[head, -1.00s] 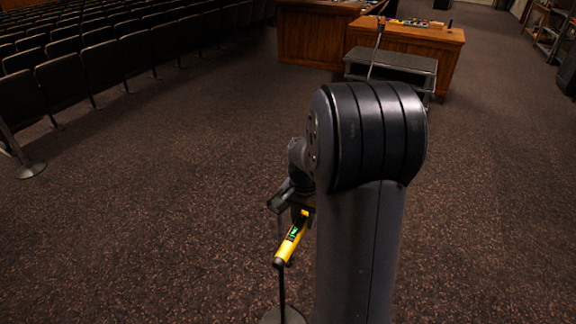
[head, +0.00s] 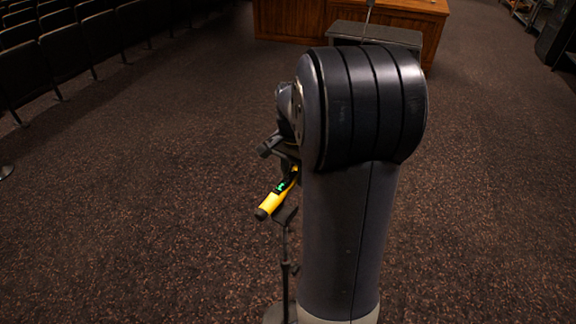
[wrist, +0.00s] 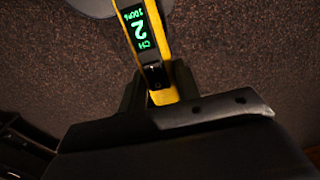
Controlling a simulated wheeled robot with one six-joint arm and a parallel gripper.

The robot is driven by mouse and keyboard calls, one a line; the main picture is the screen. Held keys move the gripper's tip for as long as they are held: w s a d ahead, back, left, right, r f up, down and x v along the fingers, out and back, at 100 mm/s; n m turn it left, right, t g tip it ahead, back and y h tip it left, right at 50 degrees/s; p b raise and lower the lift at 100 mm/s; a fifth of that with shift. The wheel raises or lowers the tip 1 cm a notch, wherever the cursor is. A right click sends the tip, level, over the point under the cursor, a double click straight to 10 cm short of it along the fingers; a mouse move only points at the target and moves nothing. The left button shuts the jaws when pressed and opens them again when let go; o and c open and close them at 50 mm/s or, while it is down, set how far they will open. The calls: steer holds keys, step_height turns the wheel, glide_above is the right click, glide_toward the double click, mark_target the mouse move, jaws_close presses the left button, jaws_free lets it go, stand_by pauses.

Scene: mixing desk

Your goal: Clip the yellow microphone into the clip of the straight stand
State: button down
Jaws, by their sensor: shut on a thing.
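The yellow microphone (head: 271,203) has a black end cap and a small dark display with green characters. It hangs tilted, its capped end down to the left. My gripper (head: 291,171) is shut on its upper end; the wrist view shows the microphone (wrist: 164,95) between the dark fingers, its display reading "CH 2". The straight stand (head: 286,250) is a dark upright pole on a round base. Its dark clip (head: 287,214) is just below and right of the microphone in the head view. I cannot tell whether microphone and clip touch.
My arm covers the area right of the stand. Rows of dark seats (head: 90,50) line the left. A wooden desk (head: 290,22) and a dark bench (head: 375,35) stand at the back. Another round base (head: 5,171) shows at the left edge. Open carpet lies between.

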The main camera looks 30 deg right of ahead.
steer(key=shift+s+f+b, duration=0.1)
steer(key=shift+f+b, duration=0.3)
steer(key=shift+f, duration=0.15)
step_height(320, 180, down, 6)
steer(key=b, duration=0.4)
steer(key=shift+r, duration=0.15)
steer(key=shift+a+r+p, duration=0.1)
steer(key=shift+p, duration=0.2)
stand_by(1.0)
steer(key=shift+f+b, duration=0.6)
steer(key=shift+f, duration=0.35)
stand_by(0.4)
stand_by(0.4)
steer(key=c, duration=0.6)
jaws_free()
steer(key=shift+o, duration=0.2)
steer(key=shift+r, duration=0.1)
